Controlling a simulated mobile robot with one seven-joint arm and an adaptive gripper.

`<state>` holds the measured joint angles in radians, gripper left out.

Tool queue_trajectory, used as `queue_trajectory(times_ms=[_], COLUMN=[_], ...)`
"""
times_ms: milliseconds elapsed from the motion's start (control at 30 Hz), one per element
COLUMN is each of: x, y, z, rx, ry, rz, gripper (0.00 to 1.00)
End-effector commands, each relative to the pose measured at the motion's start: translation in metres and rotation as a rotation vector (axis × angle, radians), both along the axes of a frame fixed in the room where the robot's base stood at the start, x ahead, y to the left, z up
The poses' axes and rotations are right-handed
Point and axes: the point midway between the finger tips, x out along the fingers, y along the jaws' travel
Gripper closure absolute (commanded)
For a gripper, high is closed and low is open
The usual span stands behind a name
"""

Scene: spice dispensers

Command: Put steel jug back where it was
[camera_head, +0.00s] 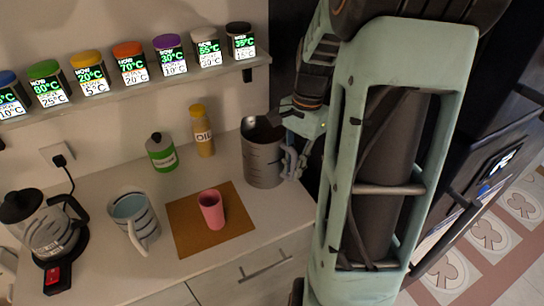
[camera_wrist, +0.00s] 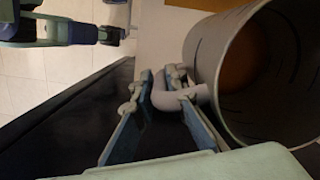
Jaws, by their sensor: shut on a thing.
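The steel jug (camera_head: 262,160) is a grey cylinder with dark marks along its side. It is upright at the right end of the counter, by the dark tall unit. My gripper (camera_head: 291,163) is at the jug's right side, by its handle. In the wrist view, my gripper (camera_wrist: 165,90) has its two fingers closed around the pale handle, and the open jug (camera_wrist: 235,65) shows a brownish inside. I cannot tell whether the jug's base touches the counter.
A pink cup (camera_head: 211,210) stands on a brown mat (camera_head: 185,222). Labelled spice dispensers line a wall shelf (camera_head: 150,86).

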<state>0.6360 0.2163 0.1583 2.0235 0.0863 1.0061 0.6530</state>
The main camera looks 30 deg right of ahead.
Motion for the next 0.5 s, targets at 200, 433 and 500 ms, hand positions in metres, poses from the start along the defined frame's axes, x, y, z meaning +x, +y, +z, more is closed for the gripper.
queue_trajectory(times_ms=[200, 433, 500], x=[0.028, 0.037, 0.040], y=[-0.013, -0.018, -0.019], z=[-0.040, -0.050, -0.054], rx=[0.000, 0.000, 0.000], ry=[-0.002, -0.002, -0.002], rz=[0.001, 0.000, 0.000], gripper=[1.00, 1.00, 1.00])
